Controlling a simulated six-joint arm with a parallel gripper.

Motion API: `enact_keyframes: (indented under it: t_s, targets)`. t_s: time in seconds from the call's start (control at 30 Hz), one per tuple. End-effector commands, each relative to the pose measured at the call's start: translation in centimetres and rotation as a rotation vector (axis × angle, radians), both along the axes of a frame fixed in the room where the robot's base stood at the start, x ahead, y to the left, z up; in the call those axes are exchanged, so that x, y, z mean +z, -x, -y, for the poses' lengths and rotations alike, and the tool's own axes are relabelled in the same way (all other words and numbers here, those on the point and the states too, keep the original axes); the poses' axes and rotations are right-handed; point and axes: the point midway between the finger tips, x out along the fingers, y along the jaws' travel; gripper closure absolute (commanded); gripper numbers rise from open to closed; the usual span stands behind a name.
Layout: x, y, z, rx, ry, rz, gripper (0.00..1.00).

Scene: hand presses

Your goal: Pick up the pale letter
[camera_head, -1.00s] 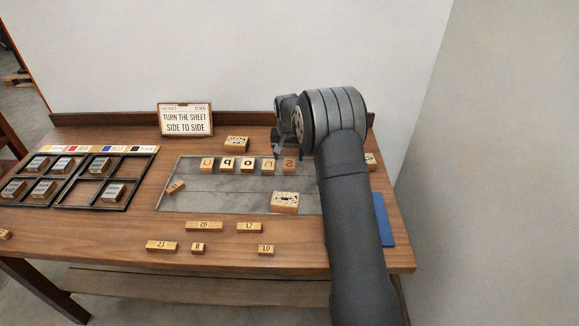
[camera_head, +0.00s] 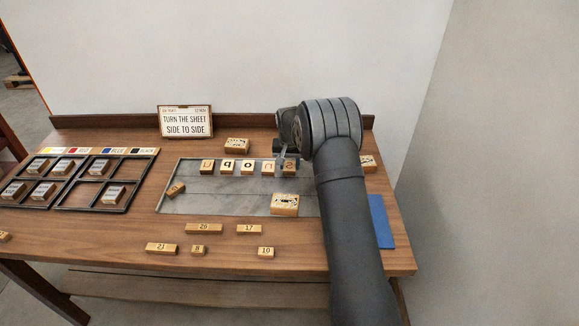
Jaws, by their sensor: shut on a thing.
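A row of small wooden letter blocks stands along the back of the grey slab (camera_head: 235,198). The three at the left of the row, such as the "o" block (camera_head: 247,167), have dark marks. The fourth block (camera_head: 268,167) and the right-end block (camera_head: 290,168) have fainter, brownish marks; I cannot tell which is the paler. My gripper (camera_head: 285,158) is down at the right end of the row, shut on the right-end block as far as I can tell. One grey finger shows at that block's left side. The other finger is hidden, and the block still looks level with the row.
A larger patterned block (camera_head: 285,204) and a small tilted block (camera_head: 176,189) lie on the slab. Another block (camera_head: 236,146) sits behind the row. Numbered strips (camera_head: 204,227) lie in front. Black-framed trays (camera_head: 122,180) are at left, a sign (camera_head: 185,121) at the back.

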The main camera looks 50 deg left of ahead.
Motion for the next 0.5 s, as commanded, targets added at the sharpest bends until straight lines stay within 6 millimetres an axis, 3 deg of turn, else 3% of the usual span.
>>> enact_keyframes:
  t_s: [0.17, 0.37, 0.5]
  targets:
    - [1.0, 0.0, -0.1, 0.0, -0.003, 0.002, 0.82]
    - [3.9, 0.0, -0.1, 0.0, -0.003, 0.002, 0.82]
    - [5.7, -1.2, 2.5, -0.004, 0.0, 0.0, 0.82]
